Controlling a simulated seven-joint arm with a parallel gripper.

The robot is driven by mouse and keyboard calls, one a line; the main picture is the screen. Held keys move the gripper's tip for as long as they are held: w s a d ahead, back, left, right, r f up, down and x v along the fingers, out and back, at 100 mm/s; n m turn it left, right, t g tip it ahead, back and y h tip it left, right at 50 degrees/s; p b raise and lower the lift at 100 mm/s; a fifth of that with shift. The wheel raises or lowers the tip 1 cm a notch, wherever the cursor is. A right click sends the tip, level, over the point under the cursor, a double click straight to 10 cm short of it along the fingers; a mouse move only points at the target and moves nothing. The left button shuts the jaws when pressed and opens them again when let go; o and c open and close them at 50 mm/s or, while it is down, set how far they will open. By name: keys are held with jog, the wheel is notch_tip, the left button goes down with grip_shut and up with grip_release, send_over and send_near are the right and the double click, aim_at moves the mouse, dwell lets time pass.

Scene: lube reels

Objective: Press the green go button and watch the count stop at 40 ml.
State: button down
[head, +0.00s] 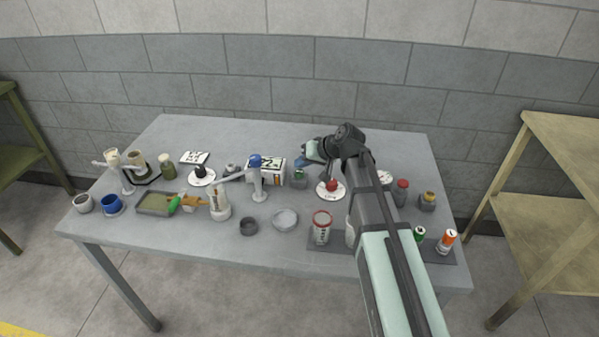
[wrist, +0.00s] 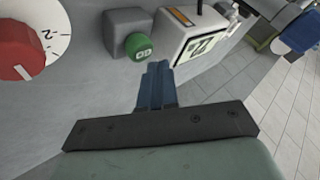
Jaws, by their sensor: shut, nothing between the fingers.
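The green go button (wrist: 139,47) faces me on a small grey box (wrist: 122,28) in the wrist view. It also shows in the head view (head: 299,173). My gripper (wrist: 158,68) has its blue fingers shut together and empty. The fingertips are close to the button, just below and right of it in the wrist view; I cannot tell whether they touch. The white counter box (wrist: 190,40) stands right of the button, its display tilted with large dark digits that look like 22.
A white dial with a red knob (wrist: 22,50) is left of the button. Cans and jars (head: 321,228) line the front right. My arm covers part of the table (head: 270,258).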

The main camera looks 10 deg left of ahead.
aim_at(303, 172)
jog(key=shift+r, duration=0.15)
jog(key=shift+r, duration=2.45)
